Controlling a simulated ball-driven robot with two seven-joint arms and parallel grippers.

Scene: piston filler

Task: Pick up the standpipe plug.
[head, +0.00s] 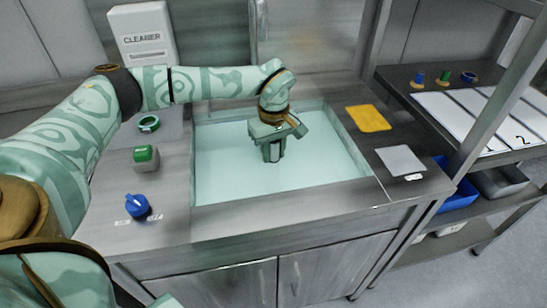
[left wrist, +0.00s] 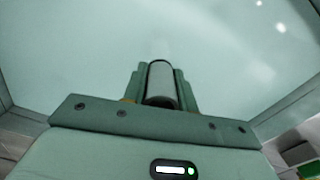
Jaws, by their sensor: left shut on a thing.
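The standpipe plug shows in the left wrist view as a grey cylinder (left wrist: 161,82) with a dark rim, seen from its end. My left gripper (left wrist: 160,88) is shut on it, with one green finger on each side. In the head view my left gripper (head: 272,152) points down into the sink basin (head: 225,180), near its middle. The plug's lower part is hidden, and I cannot tell whether it touches the basin floor. My right gripper is not in view.
A yellow cloth (head: 368,118) and a grey pad (head: 400,160) lie on the right. A shelf post (head: 490,110) stands beyond.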

